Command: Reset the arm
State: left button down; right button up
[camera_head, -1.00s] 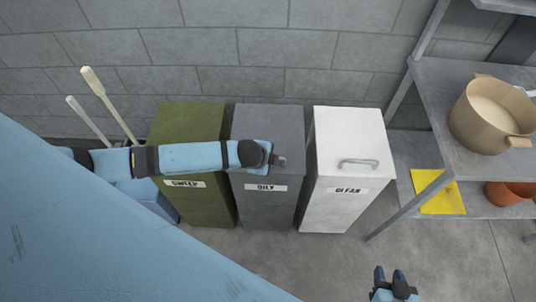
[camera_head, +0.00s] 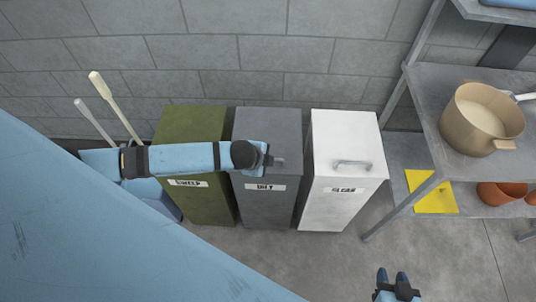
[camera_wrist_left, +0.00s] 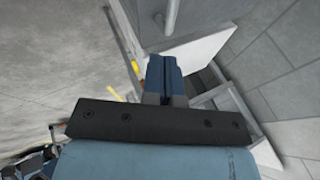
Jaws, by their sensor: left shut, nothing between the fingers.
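My left arm (camera_head: 185,157) reaches in from the left across the fronts of the green and grey bins. Its far end hides part of the grey bin, and the fingers are not clear there. In the left wrist view my left gripper (camera_wrist_left: 165,75) is shut, with nothing seen between the fingers. My right gripper (camera_head: 394,282) is at the bottom edge of the head view, above the floor. Its two fingers point up the picture with a small gap and nothing between them.
Green (camera_head: 190,120), grey (camera_head: 268,122) and white (camera_head: 345,130) bins stand against the block wall. The metal shelf (camera_head: 437,105) at the right holds a tan pot (camera_head: 482,118), with a yellow sheet (camera_head: 430,192) below. Two long handles (camera_head: 113,105) rise at the left.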

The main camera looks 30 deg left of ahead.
pick_arm(q)
jog(key=s+r, duration=0.4)
jog(key=s+d+n+t+h, duration=0.2)
jog(key=s+d+n+h, duration=0.15)
jog(key=d, duration=0.45)
jog(key=s+a+f+n+t+y, duration=0.1)
jog(key=s+a+f+n+t, duration=0.2)
jog(key=s+n, duration=0.4)
jog(key=shift+a+f+n, duration=0.35)
jog(key=shift+a+n, duration=0.15)
jog(key=shift+n, duration=0.25)
jog(key=shift+s+y, duration=0.1)
jog(key=shift+y, duration=0.15)
